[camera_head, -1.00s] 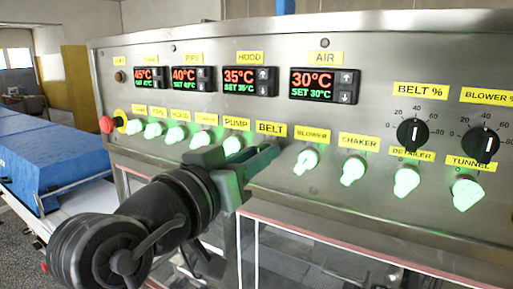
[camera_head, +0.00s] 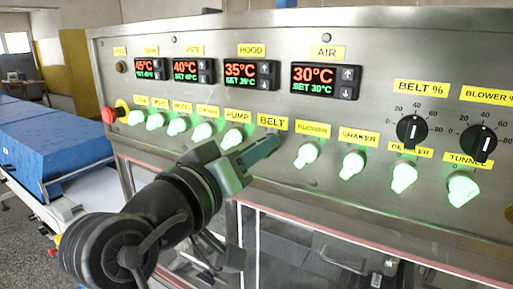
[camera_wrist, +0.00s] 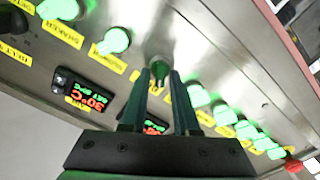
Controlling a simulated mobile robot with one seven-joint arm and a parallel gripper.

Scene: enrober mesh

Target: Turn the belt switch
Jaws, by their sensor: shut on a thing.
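The belt switch (camera_wrist: 158,70) shows in the wrist view as a small dull knob between my fingertips, dimmer than the glowing green switches beside it. In the head view my fingers hide it, just below the yellow BELT label (camera_head: 272,122). My gripper (camera_head: 262,149) reaches up to the panel from the lower left and is shut on the belt switch. In the wrist view the two dark green fingers of my gripper (camera_wrist: 160,80) stand on either side of the knob. The exact angle of the knob is hard to tell.
Lit green switches flank it: the pump switch (camera_head: 232,138) to the left and the blower switch (camera_head: 306,155) to the right. A red emergency button (camera_head: 109,115) sits at the panel's left end. Two black dials (camera_head: 411,131) (camera_head: 478,143) are at the right. Temperature displays (camera_head: 325,81) run above.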

